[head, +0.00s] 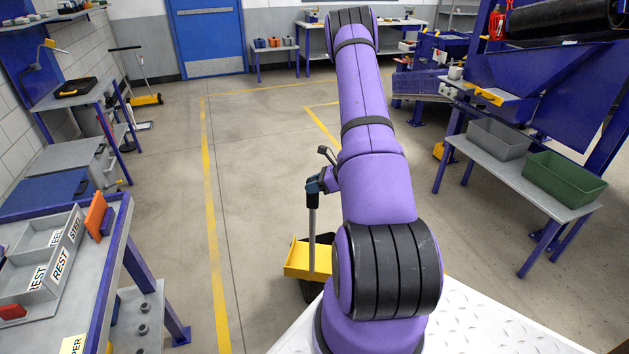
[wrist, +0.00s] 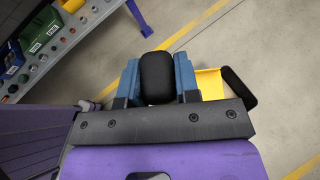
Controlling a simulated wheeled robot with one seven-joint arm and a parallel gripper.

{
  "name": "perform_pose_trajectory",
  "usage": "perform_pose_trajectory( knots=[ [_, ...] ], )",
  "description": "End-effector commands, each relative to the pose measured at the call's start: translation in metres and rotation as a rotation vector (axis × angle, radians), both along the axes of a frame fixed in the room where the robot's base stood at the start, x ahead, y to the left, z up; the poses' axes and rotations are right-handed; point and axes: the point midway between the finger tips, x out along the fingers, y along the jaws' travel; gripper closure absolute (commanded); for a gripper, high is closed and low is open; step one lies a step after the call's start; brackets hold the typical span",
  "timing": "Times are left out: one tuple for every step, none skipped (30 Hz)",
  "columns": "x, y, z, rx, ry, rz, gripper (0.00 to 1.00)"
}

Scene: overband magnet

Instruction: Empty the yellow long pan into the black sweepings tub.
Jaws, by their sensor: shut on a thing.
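My gripper (head: 317,184) is shut on the black handle grip (wrist: 157,80) of the yellow long pan. The grip lies between the two blue jaws in the wrist view (wrist: 158,90). The pan's grey pole (head: 312,222) hangs nearly upright below the gripper in the head view. The yellow pan (head: 307,261) is low, left of my arm, and also shows in the wrist view (wrist: 209,83). A black shape, probably the sweepings tub (head: 311,291), shows just below the pan, partly hidden. Whether they touch, and what the pan holds, I cannot tell.
A bench with a grey labelled tray (head: 38,262) stands at the left. At the right, a grey bin (head: 498,138) and a green bin (head: 563,178) stand on a low shelf by the blue machine. The floor (head: 262,160) left of my arm is mostly clear.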

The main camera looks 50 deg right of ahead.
Motion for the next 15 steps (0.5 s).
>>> perform_pose_trajectory(
  knots=[
    [-0.002, 0.005, 0.001, -0.007, -0.004, 0.0, 1.0],
    [-0.004, 0.007, 0.001, -0.011, -0.007, 0.0, 1.0],
    [-0.006, 0.011, 0.001, -0.018, -0.011, 0.0, 1.0],
    [-0.007, 0.014, 0.001, -0.023, -0.014, 0.0, 1.0],
    [-0.009, 0.016, 0.001, -0.029, -0.017, 0.0, 1.0],
    [-0.011, 0.02, 0.001, -0.034, -0.02, 0.0, 1.0],
    [-0.012, 0.022, 0.001, -0.04, -0.023, 0.0, 1.0],
    [-0.014, 0.024, 0.001, -0.044, -0.024, -0.001, 1.0],
    [-0.015, 0.028, 0.001, -0.052, -0.03, 0.0, 1.0],
    [-0.017, 0.03, 0.001, -0.055, -0.031, -0.001, 1.0],
    [-0.018, 0.033, 0.001, -0.06, -0.034, 0.0, 1.0],
    [-0.019, 0.035, 0.001, -0.065, -0.037, 0.0, 1.0],
    [-0.02, 0.037, 0.001, -0.069, -0.039, 0.0, 1.0],
    [-0.021, 0.039, 0.002, -0.072, -0.041, 0.0, 1.0],
    [-0.023, 0.041, 0.002, -0.076, -0.043, 0.0, 1.0]
  ],
)
